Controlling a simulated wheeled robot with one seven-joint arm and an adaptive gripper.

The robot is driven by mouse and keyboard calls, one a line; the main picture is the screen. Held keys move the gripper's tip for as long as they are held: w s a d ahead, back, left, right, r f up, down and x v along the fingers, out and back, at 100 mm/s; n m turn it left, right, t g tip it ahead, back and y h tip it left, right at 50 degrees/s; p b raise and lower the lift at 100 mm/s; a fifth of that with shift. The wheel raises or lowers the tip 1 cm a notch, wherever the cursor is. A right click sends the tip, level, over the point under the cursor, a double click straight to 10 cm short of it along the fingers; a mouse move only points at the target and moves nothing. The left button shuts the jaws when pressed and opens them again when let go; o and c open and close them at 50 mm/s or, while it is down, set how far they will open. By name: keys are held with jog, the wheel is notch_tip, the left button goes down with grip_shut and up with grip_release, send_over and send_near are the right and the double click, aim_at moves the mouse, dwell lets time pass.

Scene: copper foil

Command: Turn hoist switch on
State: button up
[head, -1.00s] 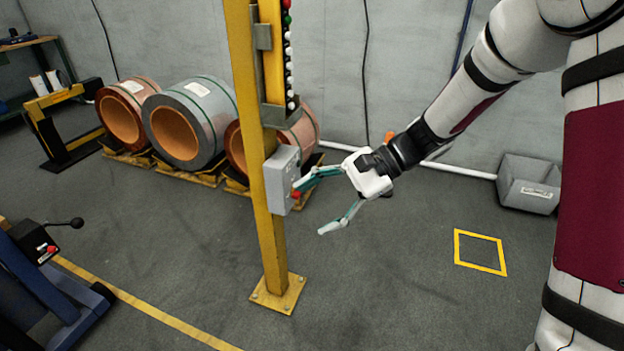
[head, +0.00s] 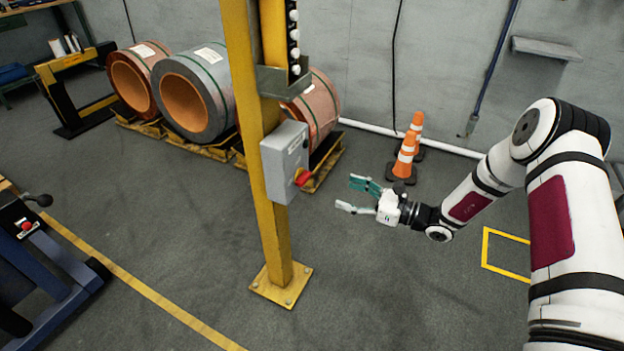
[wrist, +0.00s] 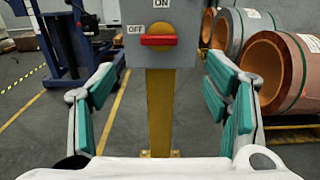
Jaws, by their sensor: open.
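The hoist switch is a red handle on a yellow disc (wrist: 158,40), on a grey box (head: 286,160) fixed to a yellow post (head: 262,230). In the wrist view the handle lies level, in line with the OFF label (wrist: 134,29) at its left; the ON label (wrist: 161,3) is above it. The red handle also shows on the box's right side in the head view (head: 303,177). My gripper (head: 356,194) is open and empty, to the right of the box and apart from it. In the wrist view its teal-padded fingers (wrist: 160,85) stand either side of the post, below the handle.
Copper and grey foil coils (head: 193,97) on yellow pallets stand behind the post. Orange cones (head: 405,158) stand near the wall. A blue machine (head: 45,255) with a lever is at left. The floor around the post's base plate (head: 281,285) is clear.

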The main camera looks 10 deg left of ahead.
aim_at(307, 180)
jog(key=b+x, duration=0.1)
jog(key=x, duration=1.1)
jog(key=shift+a+b, duration=0.3)
jog(key=shift+b, duration=0.1)
jog(key=c, duration=1.2)
